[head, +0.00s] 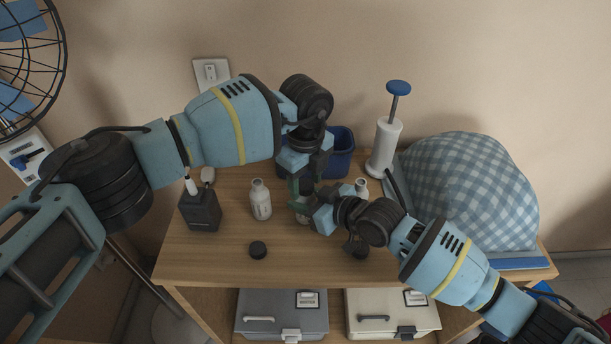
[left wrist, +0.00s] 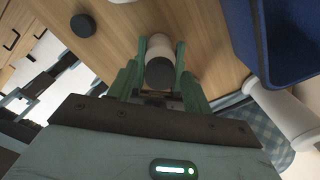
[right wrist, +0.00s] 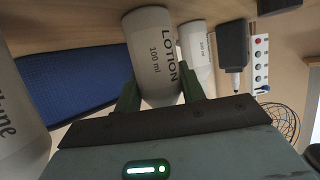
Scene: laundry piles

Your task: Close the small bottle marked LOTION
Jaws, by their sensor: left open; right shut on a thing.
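The small white bottle marked LOTION (right wrist: 152,50) stands on the table, its label clear in the right wrist view. My right gripper (right wrist: 160,92) is shut on its body from the side. In the left wrist view a dark round cap (left wrist: 160,73) is at the top of this bottle (left wrist: 178,50). My left gripper (left wrist: 158,62) is open above, one green finger on each side of the cap. Whether the cap is fully seated I cannot tell. In the head view my grippers (head: 303,200) mostly hide the bottle.
Other white bottles stand left (head: 260,202) and right (head: 361,187). Loose black caps lie at the front left (head: 258,250) and front right (head: 357,248). A black box (head: 201,211), blue bin (head: 343,150), white cylinder (head: 384,148) and checked cloth heap (head: 470,190) surround the work area.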

